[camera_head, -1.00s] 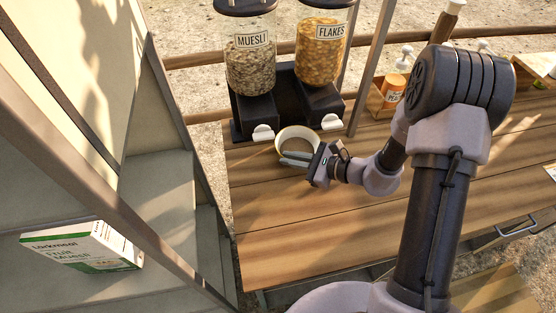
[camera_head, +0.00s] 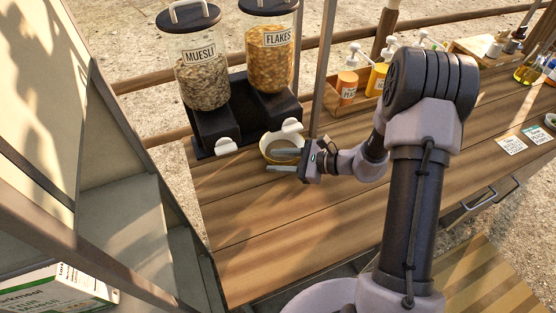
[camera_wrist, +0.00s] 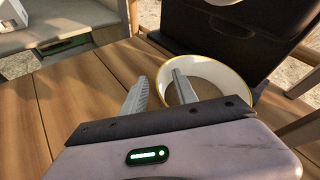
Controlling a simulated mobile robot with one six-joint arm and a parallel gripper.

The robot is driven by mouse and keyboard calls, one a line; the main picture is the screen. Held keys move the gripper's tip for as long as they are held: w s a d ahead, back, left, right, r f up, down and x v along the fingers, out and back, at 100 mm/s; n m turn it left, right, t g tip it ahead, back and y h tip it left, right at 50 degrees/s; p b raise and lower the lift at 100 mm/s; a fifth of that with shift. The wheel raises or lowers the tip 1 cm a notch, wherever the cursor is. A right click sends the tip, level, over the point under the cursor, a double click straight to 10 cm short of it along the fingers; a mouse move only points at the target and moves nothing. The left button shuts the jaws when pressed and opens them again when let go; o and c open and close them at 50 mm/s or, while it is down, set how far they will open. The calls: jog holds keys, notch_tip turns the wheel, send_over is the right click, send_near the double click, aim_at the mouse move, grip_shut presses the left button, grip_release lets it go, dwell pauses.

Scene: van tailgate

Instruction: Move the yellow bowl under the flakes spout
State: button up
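The yellow bowl (camera_head: 268,143), pale inside with a yellow rim in the wrist view (camera_wrist: 236,80), stands upright on the wooden counter. It is at the foot of the dispenser, below and slightly left of the white flakes spout (camera_head: 292,125). The flakes dispenser (camera_head: 270,62) is the right one of two. My gripper (camera_head: 268,161) is open at the bowl's near side. In the wrist view, my gripper (camera_wrist: 160,80) has one finger overlapping the bowl's rim and the other outside it. I cannot tell whether either touches the bowl.
The muesli dispenser (camera_head: 202,75) and its white spout (camera_head: 221,146) stand left of the bowl. A post (camera_head: 320,70) rises just right of the dispensers. Bottles in a wooden caddy (camera_head: 366,98) stand farther right. The counter (camera_head: 235,215) in front is clear.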

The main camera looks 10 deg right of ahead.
dwell(0.3)
jog(key=p+v, duration=0.5)
jog(key=v, duration=1.2)
jog(key=s+a+r+n+g+h+b, duration=0.2)
jog(key=s+a+r+n+g+h, duration=0.3)
jog(key=s+a+r+n, duration=0.65)
jog(key=s+r+n+t+h, duration=0.4)
jog(key=s+r+h, duration=0.1)
jog(key=s+r, duration=0.1)
jog(key=shift+a+r, duration=0.15)
jog(key=shift+r, duration=0.5)
